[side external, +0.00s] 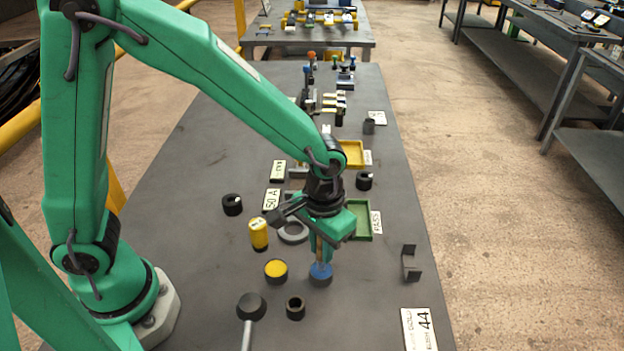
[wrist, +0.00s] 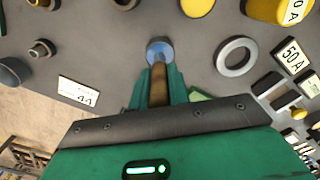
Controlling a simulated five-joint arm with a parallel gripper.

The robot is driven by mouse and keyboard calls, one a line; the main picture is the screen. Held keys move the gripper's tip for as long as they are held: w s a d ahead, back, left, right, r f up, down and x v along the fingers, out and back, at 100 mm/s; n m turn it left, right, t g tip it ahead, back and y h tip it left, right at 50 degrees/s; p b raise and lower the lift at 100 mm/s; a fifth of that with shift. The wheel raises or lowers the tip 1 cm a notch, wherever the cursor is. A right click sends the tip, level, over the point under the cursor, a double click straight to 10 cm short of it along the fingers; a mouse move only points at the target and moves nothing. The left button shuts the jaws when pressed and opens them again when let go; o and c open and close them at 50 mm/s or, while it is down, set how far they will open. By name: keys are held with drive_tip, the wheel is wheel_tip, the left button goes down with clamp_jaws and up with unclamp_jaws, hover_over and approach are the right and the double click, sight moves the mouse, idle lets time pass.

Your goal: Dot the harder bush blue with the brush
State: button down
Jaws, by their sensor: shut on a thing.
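My gripper (side external: 322,245) is shut on a brush (wrist: 158,84) with a brown handle and points down. The brush's lower end is at the blue paint pot (side external: 320,275), which also shows in the wrist view (wrist: 160,48). The bristles are hidden or too small to see, and I cannot tell how deep they sit. Black bushes stand on the bench: one front left of the blue pot (side external: 296,308), one at left (side external: 232,204), one behind the gripper at right (side external: 364,180). Their looks do not tell which is harder. I see no blue dot on them.
A yellow paint pot (side external: 276,271) and a yellow weight (side external: 258,234) stand left of the brush. A grey ring (side external: 293,233), green PASS tray (side external: 368,222) and yellow tray (side external: 352,153) lie behind. A metal bracket (side external: 411,264) and card 44 (side external: 419,330) are at right.

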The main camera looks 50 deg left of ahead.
drive_tip(key=shift+r, duration=3)
drive_tip(key=shift+w+a, duration=0.1)
drive_tip(key=w+a+r, duration=0.3)
drive_tip(key=w+a, duration=0.1)
drive_tip(key=a, duration=0.4)
drive_tip(key=w+a+r, duration=0.3)
drive_tip(key=a, duration=0.5)
drive_tip(key=shift+w+a, duration=0.35)
drive_tip(key=shift+a, duration=0.05)
drive_tip(key=shift+w, duration=0.1)
drive_tip(key=w+f, duration=0.4)
drive_tip(key=w, duration=0.9)
drive_tip(key=shift+w, duration=0.35)
